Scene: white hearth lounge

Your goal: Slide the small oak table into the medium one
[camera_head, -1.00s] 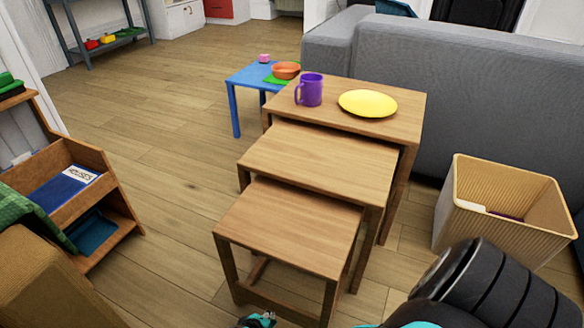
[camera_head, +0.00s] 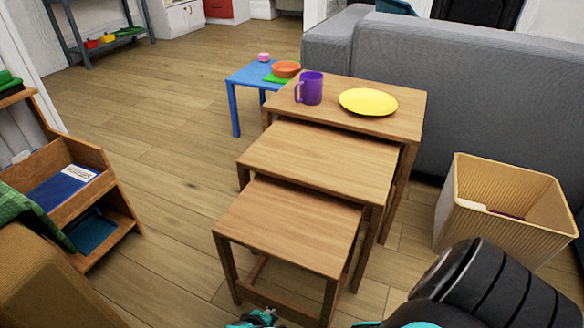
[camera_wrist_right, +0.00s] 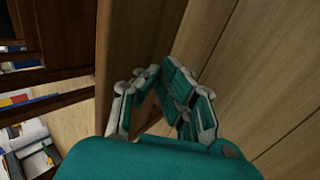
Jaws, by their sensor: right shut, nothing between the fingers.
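The small oak table (camera_head: 288,225) stands at the front of a nest of three, its back part under the medium oak table (camera_head: 320,160). Most of its top sticks out toward me. The medium table is partly under the large oak table (camera_head: 345,105). My right gripper (camera_head: 262,317) shows at the bottom edge, low in front of the small table's front side. In the right wrist view its fingers (camera_wrist_right: 163,88) are shut and empty, close to brown wood; I cannot tell whether they touch it. My left gripper is not in view.
A purple mug (camera_head: 310,89) and yellow plate (camera_head: 367,102) stand on the large table. A blue table (camera_head: 245,75) is behind it. A ribbed bin (camera_head: 505,210) stands right, before the grey sofa (camera_head: 455,85). A wooden shelf (camera_head: 115,195) is left; floor between is clear.

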